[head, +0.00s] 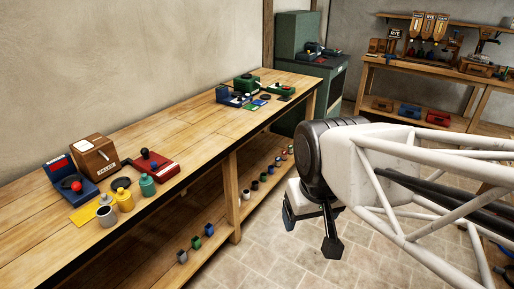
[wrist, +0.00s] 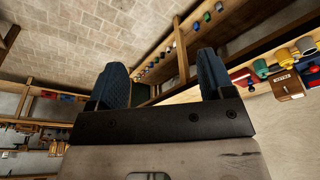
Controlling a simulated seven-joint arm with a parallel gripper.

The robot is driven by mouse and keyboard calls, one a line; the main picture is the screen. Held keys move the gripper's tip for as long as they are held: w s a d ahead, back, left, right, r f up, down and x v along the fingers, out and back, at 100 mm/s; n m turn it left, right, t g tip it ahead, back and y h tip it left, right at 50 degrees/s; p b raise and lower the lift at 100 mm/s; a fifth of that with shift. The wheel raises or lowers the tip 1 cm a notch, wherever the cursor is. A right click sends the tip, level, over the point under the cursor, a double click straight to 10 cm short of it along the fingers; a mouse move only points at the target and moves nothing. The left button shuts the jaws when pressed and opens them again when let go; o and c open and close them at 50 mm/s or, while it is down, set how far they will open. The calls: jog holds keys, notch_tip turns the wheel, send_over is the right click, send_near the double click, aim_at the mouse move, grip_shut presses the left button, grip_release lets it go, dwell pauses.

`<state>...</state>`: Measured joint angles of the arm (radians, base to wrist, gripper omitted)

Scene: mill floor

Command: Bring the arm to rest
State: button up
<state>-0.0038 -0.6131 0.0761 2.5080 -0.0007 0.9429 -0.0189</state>
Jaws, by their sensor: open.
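My gripper (head: 310,225) hangs at the end of my arm, to the right of the long wooden bench (head: 50,222), over the tiled floor. Its two fingers are apart with nothing between them. In the wrist view the gripper (wrist: 160,85) shows two blue-grey fingers spread wide, and the picture is tilted. The fingers touch nothing that I can see.
A wooden box (head: 94,155), a blue device (head: 67,183), a red device (head: 153,169) and several small containers stand on the bench. A green machine (head: 300,85) stands beyond its far end. Shelving (head: 420,72) is at the back right. Tiled floor (head: 270,255) below is clear.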

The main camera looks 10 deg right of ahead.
jog(key=shift+s+d+f, duration=0.25)
jog(key=shift+s+f, duration=0.05)
jog(key=shift+s, duration=0.35)
